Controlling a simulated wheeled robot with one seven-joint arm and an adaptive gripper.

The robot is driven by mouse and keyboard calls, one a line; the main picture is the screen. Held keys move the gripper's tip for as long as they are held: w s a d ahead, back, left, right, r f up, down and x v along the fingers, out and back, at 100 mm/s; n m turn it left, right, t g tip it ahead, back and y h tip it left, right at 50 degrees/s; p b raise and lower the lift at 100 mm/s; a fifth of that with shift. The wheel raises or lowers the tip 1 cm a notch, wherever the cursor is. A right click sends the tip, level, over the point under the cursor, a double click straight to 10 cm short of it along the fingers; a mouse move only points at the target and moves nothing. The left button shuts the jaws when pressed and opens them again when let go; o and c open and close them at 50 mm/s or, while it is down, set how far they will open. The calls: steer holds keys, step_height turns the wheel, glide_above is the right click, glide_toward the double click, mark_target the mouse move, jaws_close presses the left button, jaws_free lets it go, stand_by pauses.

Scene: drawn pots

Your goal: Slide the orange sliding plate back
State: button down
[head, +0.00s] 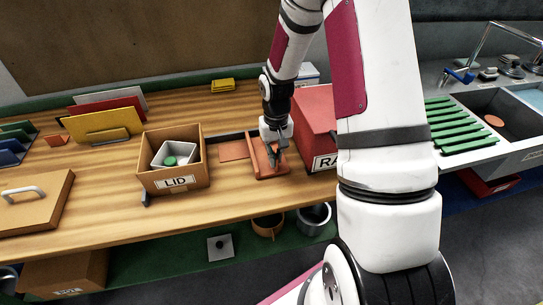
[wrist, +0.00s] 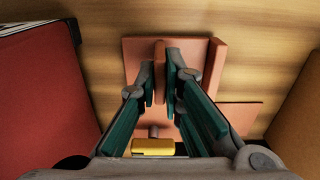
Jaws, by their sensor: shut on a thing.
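The orange sliding plate (head: 262,161) lies on the wooden bench between the tan LID box and the red box. In the wrist view the plate (wrist: 133,55) has a raised edge on its right and an upright orange piece (wrist: 159,60) in its middle. My gripper (head: 275,157) points down at the plate. In the wrist view its fingers (wrist: 162,85) stand on either side of the upright piece and are shut on it. The fingers hide part of the plate.
A flat orange patch (head: 233,150) lies left of the plate. The LID box (head: 173,181) stands further left with a grey tray inside. The red box (head: 313,117) is close on the right. A yellow block (head: 222,86) sits at the back; my arm hides the bench's right part.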

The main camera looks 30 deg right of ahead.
steer(key=c, duration=1.7)
jaws_free()
steer(key=shift+s+d, duration=0.1)
steer(key=shift+d, duration=0.25)
steer(key=shift+a, duration=0.1)
steer(key=shift+r, duration=0.55)
step_height(320, 180, up, 11)
steer(key=s+a+r+n+t+h, duration=0.1)
steer(key=s+a+r, duration=0.3)
steer(key=r, duration=0.4)
steer(key=s+a+r+n+t, duration=0.1)
steer(key=s+a+r+t, duration=0.1)
steer(key=s+a+r, duration=0.35)
steer(key=s+a+r+t, duration=0.1)
steer(key=s+r, duration=0.1)
steer(key=s, duration=0.1)
steer(key=s+a+r+n, duration=0.1)
steer(key=s+r, duration=0.1)
steer(key=s, duration=0.2)
steer(key=s+a+r+t+y, duration=0.1)
steer(key=s+a+r, duration=0.1)
steer(key=s, duration=0.1)
steer(key=shift+s+a+r+n+t, duration=0.1)
steer(key=shift+s+r+n+t, duration=0.2)
steer(key=shift+s+r, duration=0.1)
